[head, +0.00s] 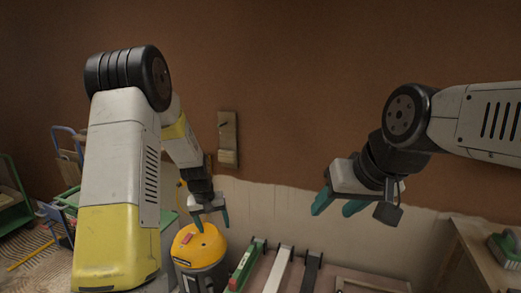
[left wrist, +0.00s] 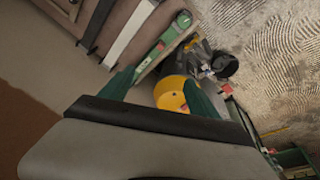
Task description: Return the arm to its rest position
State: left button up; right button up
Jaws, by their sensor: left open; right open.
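My left arm (head: 120,150) is raised and bent, its forearm coming down at the left of the head view. My left gripper (head: 212,222) points down, open and empty, in front of and above a yellow-topped machine (head: 196,245). In the left wrist view its two green fingers are spread, with the yellow top (left wrist: 172,97) seen between them. My right arm (head: 470,118) comes in from the right. My right gripper (head: 338,205) is open and empty, its teal fingers pointing down-left in front of the wall.
The wall is brown above and pale below, with a wooden board (head: 228,139) on it. Long green, white and dark tools (head: 280,268) lie at the bottom centre. A green-framed cart (head: 12,200) stands far left. A bench (head: 480,255) with a green-handled tool (head: 506,248) is at right.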

pick_arm(q)
jog(key=s+d+r+m+t, duration=0.1)
jog(key=s+r, duration=0.5)
jog(key=r, duration=0.4)
jog(key=s+r+t, duration=0.1)
jog(key=s+r, duration=0.4)
jog(key=r, duration=0.5)
jog(key=s+r+t, duration=0.1)
jog(key=s+r, duration=0.2)
jog(key=s, duration=0.5)
jog(key=s+r+m+h, duration=0.1)
jog(key=s+r, duration=0.2)
jog(key=s, duration=0.5)
jog(key=shift+s+d+r+m+t, duration=0.25)
jog(key=shift+s+d+m+t, duration=0.05)
jog(key=shift+d+t, duration=0.15)
